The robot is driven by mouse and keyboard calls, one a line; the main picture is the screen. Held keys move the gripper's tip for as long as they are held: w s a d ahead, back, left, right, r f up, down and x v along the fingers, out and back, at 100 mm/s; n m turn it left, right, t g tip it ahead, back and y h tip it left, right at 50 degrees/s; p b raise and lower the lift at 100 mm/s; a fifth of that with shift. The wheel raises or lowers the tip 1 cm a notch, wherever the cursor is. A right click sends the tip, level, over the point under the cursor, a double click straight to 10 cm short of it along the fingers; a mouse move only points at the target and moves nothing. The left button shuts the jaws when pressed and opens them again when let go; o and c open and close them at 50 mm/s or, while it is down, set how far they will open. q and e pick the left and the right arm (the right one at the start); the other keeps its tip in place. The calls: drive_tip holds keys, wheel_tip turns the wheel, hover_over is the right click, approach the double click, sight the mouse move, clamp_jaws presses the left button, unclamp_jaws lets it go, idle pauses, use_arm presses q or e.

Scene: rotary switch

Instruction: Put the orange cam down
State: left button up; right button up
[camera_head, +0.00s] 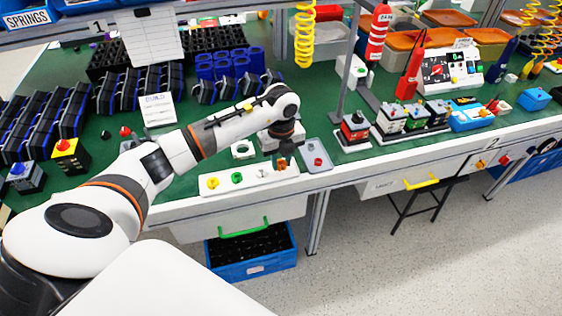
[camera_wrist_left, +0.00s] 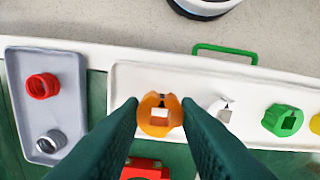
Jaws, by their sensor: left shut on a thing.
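The orange cam (camera_wrist_left: 158,128) is between the two dark green fingertips of my left gripper (camera_wrist_left: 160,112), which is shut on it. It is over the left end of the white tray (camera_wrist_left: 190,78) in the left wrist view; I cannot tell whether it touches the tray. In the head view my left gripper (camera_head: 284,158) is over the right end of the white tray (camera_head: 222,190), and the cam is small there. A white cam (camera_wrist_left: 222,110), a green cam (camera_wrist_left: 283,120) and a yellow cam (camera_head: 212,183) sit in a row on the tray. My right gripper is not in view.
A grey tray (camera_head: 311,147) with a red ring (camera_wrist_left: 42,86) and a metal ring (camera_wrist_left: 51,142) lies beside the white tray. A red part (camera_wrist_left: 145,169) is close behind the cam. Switch boxes (camera_head: 354,129) stand to the right. The bench's front edge is close.

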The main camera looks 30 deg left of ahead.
use_arm(q)
drive_tip(key=shift+f, duration=0.75)
drive_tip(key=shift+f, duration=0.1)
drive_tip(key=o, duration=1.1)
